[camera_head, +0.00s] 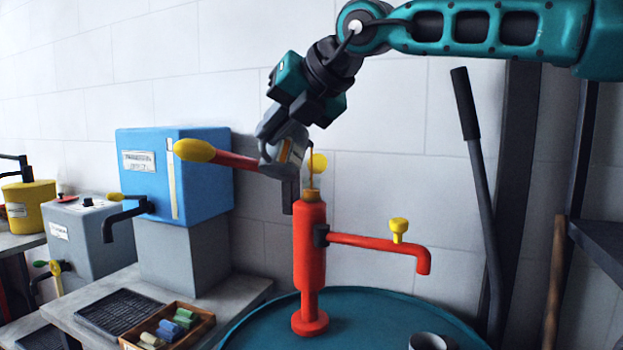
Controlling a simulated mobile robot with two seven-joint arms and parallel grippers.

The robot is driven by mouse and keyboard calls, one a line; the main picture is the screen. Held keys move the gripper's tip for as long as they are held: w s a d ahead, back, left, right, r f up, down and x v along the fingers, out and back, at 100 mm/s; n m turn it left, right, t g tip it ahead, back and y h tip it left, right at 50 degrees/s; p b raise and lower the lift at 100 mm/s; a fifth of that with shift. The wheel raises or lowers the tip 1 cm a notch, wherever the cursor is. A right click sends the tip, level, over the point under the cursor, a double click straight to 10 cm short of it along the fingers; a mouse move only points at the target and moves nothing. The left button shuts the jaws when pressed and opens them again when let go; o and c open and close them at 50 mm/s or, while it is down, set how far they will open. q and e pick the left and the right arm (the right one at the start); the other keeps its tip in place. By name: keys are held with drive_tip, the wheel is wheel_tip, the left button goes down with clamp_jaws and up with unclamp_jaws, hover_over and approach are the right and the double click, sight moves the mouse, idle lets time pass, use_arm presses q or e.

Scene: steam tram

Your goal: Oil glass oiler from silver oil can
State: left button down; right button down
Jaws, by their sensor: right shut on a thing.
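My right gripper (283,165) reaches in from the upper right and is shut on the red pump lever (234,160), which has a yellow knob at its left end. The jaws hide part of the lever. The lever is above the red upright pump (310,245) on a teal drum (375,315). The pump's spout points right and down, with a yellow tap on top. A grey open-topped vessel (428,341) stands on the drum, cut by the lower edge; I cannot tell whether it is the silver oil can. I cannot make out a glass oiler. My left gripper is out of view.
A blue box (175,175) with a black spout stands on a grey block at left. A wooden tray (184,336) with coloured blocks lies before it. Grey and yellow containers (30,206) stand farther left. A long dark lever (478,170) rises right of the pump.

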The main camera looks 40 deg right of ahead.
drive_tip(key=shift+r, duration=0.15)
drive_tip(key=shift+d+r+p, duration=0.15)
drive_tip(key=shift+r+p, duration=0.2)
drive_tip(key=shift+p, duration=0.35)
drive_tip(key=shift+f, duration=0.1)
idle(0.6)
drive_tip(key=shift+f+b, duration=0.3)
drive_tip(key=shift+b, duration=0.65)
drive_tip(key=shift+f, duration=0.15)
drive_tip(key=shift+a+f+b, duration=0.2)
drive_tip(key=shift+f+b, duration=0.15)
drive_tip(key=shift+b, duration=0.65)
